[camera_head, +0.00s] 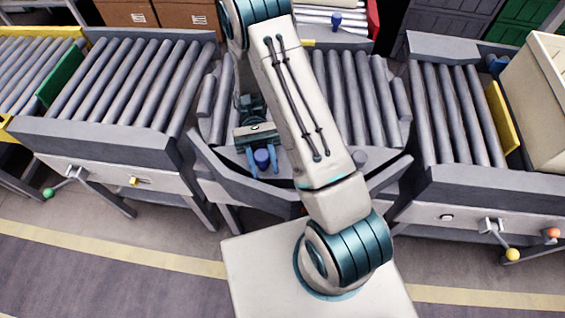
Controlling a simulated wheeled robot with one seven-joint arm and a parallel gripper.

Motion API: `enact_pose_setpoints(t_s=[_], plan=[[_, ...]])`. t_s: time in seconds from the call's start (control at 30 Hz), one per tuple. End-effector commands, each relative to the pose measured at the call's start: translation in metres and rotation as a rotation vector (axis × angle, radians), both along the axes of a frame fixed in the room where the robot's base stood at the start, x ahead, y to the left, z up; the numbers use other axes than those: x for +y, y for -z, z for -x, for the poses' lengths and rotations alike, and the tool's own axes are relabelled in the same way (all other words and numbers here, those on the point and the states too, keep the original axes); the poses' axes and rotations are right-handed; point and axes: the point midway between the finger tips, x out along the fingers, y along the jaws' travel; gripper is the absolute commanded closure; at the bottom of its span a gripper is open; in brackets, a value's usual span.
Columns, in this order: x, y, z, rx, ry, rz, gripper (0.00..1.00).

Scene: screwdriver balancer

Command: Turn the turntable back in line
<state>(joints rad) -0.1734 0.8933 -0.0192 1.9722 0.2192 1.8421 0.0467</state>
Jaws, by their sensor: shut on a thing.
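The turntable (365,100) is the middle roller section, between a conveyor on the left and one on the right. Its grey rollers run roughly front to back; my arm hides much of its middle, so I cannot tell exactly how far it is turned. A blue knob (262,159) stands at the turntable's front edge, left of my arm. My gripper (262,165) reaches down there with one finger on each side of the knob, shut on it. A second blue knob (336,20) shows at the back, beyond the turntable.
The left conveyor (95,138) has a green plate (62,76) at its far left. The right conveyor (480,190) carries a yellow plate (501,115) and a beige box (540,90). Levers with green (48,193), yellow (512,255) and orange (551,233) knobs stick out in front.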

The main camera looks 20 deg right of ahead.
Motion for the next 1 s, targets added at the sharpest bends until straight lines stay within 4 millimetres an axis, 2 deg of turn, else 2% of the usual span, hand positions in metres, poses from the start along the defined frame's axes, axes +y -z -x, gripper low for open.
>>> enact_pose_setpoints(t_s=[0.1, 0.3, 0.8, 0.83, 0.9, 1.0], plan=[[0.012, 0.001, -0.011, -0.001, 0.049, 0.001, 1.00], [0.024, 0.000, -0.021, 0.001, 0.102, 0.000, 1.00], [0.028, 0.000, -0.024, 0.004, 0.119, -0.002, 1.00], [0.028, 0.000, -0.024, 0.004, 0.119, -0.002, 0.58], [0.028, 0.000, -0.024, 0.004, 0.119, -0.002, 0.45], [0.027, 0.000, -0.024, 0.003, 0.119, -0.002, 0.45]])
